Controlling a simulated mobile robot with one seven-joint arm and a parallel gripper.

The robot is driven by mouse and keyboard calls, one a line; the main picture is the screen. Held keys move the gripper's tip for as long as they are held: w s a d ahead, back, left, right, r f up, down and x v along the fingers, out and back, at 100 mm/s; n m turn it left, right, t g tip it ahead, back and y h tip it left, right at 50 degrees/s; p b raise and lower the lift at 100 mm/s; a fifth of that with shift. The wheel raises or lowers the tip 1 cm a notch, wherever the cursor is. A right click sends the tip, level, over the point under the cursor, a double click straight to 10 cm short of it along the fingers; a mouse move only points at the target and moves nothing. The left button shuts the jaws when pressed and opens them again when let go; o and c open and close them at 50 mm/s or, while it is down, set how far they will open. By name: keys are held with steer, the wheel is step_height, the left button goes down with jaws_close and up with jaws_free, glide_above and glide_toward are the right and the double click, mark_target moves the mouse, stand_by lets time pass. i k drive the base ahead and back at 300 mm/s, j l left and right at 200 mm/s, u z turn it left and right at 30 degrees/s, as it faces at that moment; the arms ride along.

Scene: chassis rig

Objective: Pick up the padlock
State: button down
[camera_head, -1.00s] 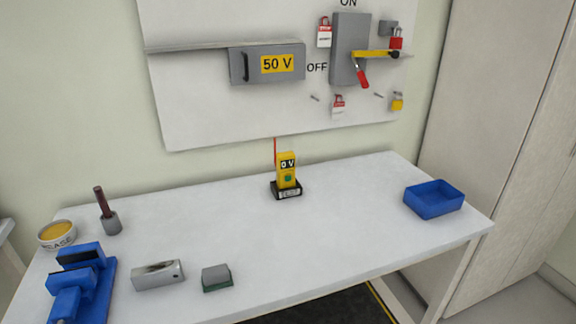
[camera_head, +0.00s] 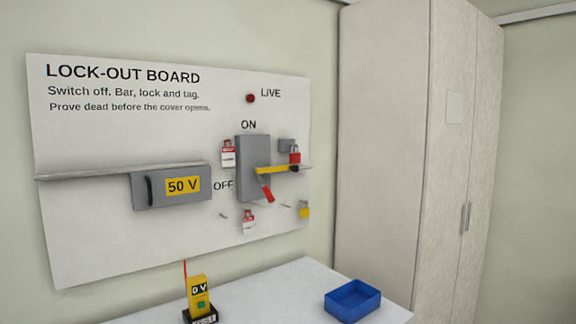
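A red padlock (camera_head: 295,157) hangs at the right of the lock-out board, just below a small grey block (camera_head: 286,145) and at the yellow bar (camera_head: 280,170). Whether its shackle passes through anything is too small to tell. A yellow padlock (camera_head: 304,211) hangs lower, near the board's right edge. The bar crosses the front of the grey switch box (camera_head: 252,165), whose red handle (camera_head: 267,194) points down. Red and white tags hang at the left of the box (camera_head: 228,153) and below it (camera_head: 248,221). My gripper is not in view.
The lock-out board (camera_head: 110,245) is on the wall above the table. On the table (camera_head: 275,287) are a yellow tester (camera_head: 198,298) and a blue tray (camera_head: 353,300). A tall cabinet (camera_head: 385,170) stands right.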

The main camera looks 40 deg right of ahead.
mark_target(294, 157)
steer(key=l+u, duration=0.2)
steer(key=l, duration=1.1)
steer(key=l+u, duration=0.25)
steer(key=l, duration=1.05)
